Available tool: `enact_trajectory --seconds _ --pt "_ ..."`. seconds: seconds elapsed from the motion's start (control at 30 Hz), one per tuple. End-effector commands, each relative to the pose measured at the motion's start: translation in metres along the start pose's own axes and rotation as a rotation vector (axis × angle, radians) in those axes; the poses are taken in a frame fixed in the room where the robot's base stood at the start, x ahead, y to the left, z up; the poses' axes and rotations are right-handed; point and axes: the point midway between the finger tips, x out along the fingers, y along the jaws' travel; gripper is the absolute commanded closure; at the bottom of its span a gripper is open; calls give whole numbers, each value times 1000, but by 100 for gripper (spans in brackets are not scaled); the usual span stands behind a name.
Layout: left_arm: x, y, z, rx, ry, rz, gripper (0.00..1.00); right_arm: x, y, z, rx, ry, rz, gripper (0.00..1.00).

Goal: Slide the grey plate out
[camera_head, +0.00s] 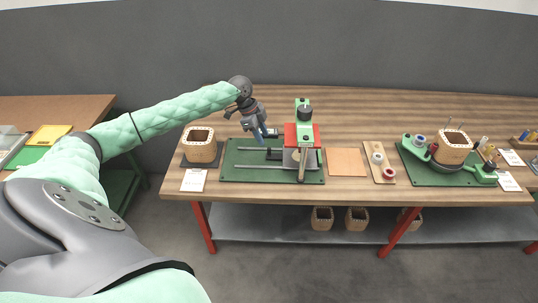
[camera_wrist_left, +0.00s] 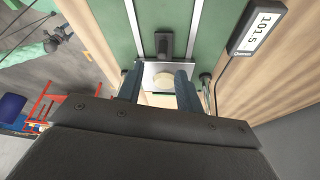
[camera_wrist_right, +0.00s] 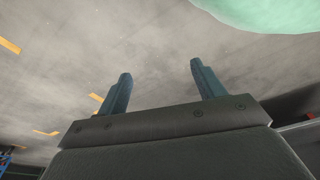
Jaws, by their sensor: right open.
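The grey plate (camera_head: 289,157) sits on the green base board (camera_head: 240,171), beside the red block (camera_head: 291,134) of the press. In the left wrist view a pale metal plate (camera_wrist_left: 151,72) lies across the board, with a round cream-coloured piece on it. My left gripper (camera_head: 264,136) hangs above the board, just left of the press. Its two fingers (camera_wrist_left: 159,88) are apart, one on each side of the round piece; contact cannot be told.
A dark block (camera_wrist_left: 165,45) stands between the two rails beyond the plate. A display (camera_wrist_left: 262,22) reads 101.5.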

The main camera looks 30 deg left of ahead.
Motion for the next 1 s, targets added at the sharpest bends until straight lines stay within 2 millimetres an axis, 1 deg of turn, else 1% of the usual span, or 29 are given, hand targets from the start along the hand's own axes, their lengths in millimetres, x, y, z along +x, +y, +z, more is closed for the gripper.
enact_trajectory --seconds 0.2,0.4,0.6,0.73,0.97,1.0 --pt "20 1 -1 -2 0 3 64 8 6 14 -6 8 7 32" --pt "50 1 -2 -1 0 3 64 14 8 41 -9 -2 8 32" --pt "69 1 -1 -1 0 2 64 16 8 60 -9 -16 7 32" --pt "74 1 0 -1 -1 1 64 17 8 64 -9 -18 7 32" --pt "75 1 0 0 -1 1 64 18 8 65 -9 -19 7 32" --pt "75 1 0 0 -1 1 70 18 8 66 -9 -19 7 32"
